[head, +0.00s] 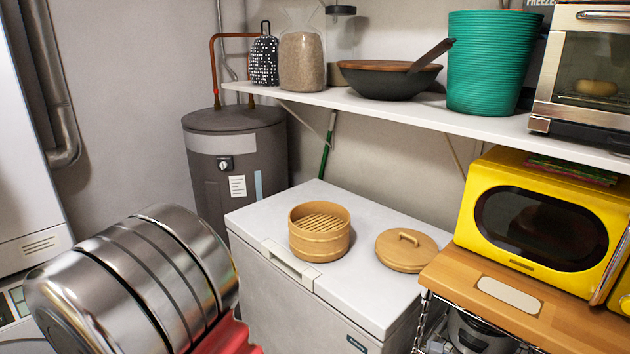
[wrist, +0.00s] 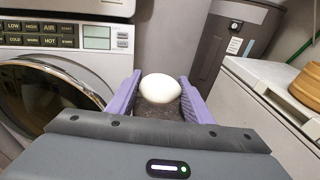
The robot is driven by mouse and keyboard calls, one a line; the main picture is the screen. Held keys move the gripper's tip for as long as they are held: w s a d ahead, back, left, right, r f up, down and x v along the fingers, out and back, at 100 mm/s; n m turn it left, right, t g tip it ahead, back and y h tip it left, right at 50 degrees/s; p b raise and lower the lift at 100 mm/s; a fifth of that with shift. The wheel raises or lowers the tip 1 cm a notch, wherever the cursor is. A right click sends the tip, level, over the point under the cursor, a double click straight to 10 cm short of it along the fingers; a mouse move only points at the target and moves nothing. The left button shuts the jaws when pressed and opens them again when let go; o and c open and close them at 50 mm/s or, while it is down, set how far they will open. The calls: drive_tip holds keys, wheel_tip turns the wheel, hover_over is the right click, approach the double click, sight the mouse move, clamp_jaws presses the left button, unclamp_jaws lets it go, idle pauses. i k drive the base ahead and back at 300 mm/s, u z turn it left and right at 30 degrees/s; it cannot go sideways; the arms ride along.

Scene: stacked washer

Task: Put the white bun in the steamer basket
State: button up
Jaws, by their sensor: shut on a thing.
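The white bun (wrist: 160,88) is held between the two purple fingers of my gripper (wrist: 160,84) in the wrist view. My gripper is shut on it, and the bun's lower side is partly hidden. The round bamboo steamer basket (head: 320,248) stands open on the white chest freezer in the head view, with its slatted floor showing and nothing in it. It also shows at the right edge of the wrist view (wrist: 307,88). The bun is apart from the basket, to its left in the wrist view. My gripper is not visible in the head view.
The basket's lid (head: 408,252) lies right of the basket on the chest freezer (head: 364,300). A shelf (head: 440,118) with jars, a wok and a green bin runs above. A grey tank (head: 236,160) stands behind left; a yellow microwave (head: 545,220) stands right.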

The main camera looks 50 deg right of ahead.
sight(324, 227)
drive_tip(key=i, duration=0.85)
